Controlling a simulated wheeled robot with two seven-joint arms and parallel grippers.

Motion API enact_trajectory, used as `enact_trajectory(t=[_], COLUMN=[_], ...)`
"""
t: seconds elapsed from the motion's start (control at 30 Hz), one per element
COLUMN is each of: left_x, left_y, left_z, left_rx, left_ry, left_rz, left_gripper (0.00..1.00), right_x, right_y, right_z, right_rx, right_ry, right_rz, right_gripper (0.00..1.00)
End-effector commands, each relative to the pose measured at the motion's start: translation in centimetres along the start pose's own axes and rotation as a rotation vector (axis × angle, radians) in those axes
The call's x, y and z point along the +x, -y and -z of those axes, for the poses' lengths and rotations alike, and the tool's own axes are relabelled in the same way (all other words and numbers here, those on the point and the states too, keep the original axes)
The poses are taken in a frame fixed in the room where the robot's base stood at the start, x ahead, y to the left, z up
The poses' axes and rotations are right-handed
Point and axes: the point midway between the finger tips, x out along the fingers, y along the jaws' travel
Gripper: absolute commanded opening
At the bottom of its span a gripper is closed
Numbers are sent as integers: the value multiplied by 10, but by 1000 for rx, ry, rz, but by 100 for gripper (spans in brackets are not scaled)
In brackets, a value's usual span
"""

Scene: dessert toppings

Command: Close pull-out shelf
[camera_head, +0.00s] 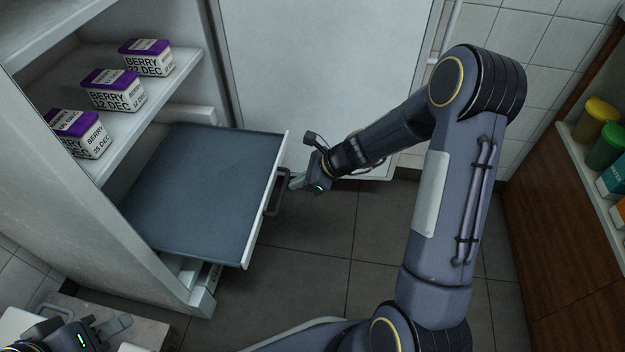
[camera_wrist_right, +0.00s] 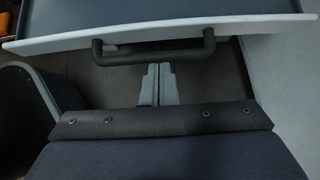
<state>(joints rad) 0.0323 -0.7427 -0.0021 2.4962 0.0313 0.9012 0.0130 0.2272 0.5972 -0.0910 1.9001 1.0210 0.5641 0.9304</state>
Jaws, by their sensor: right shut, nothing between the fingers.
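The pull-out shelf (camera_head: 203,190) has a dark blue-grey surface and a white front edge. It sticks well out of the white cabinet and is empty. A dark bar handle (camera_head: 277,191) is on its front; the handle (camera_wrist_right: 153,54) also spans the right wrist view. My right gripper (camera_head: 296,181) is shut and empty, just in front of the handle. In the right wrist view its fingertips (camera_wrist_right: 157,70) sit together by the bar; whether they touch it, I cannot tell. My left gripper (camera_head: 118,326) is at the bottom left, away from the shelf; its jaws are unclear.
Purple-topped berry boxes (camera_head: 113,91) stand on a fixed shelf above the pull-out shelf. The white open door panel (camera_head: 320,70) is behind my right arm. A wooden cabinet (camera_head: 560,190) with jars is at the right. The floor (camera_head: 310,250) in front of the shelf is clear.

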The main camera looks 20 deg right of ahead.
Motion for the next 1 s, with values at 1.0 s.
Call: enact_trajectory(t=[1.0], left_x=[6], left_y=[3], left_z=[-3], left_rx=[0], left_ry=[0], left_rz=[0], left_gripper=[36], right_x=[41], right_y=[0], right_z=[-37], right_rx=[-2], right_ry=[0], right_rz=[-2], right_gripper=[0])
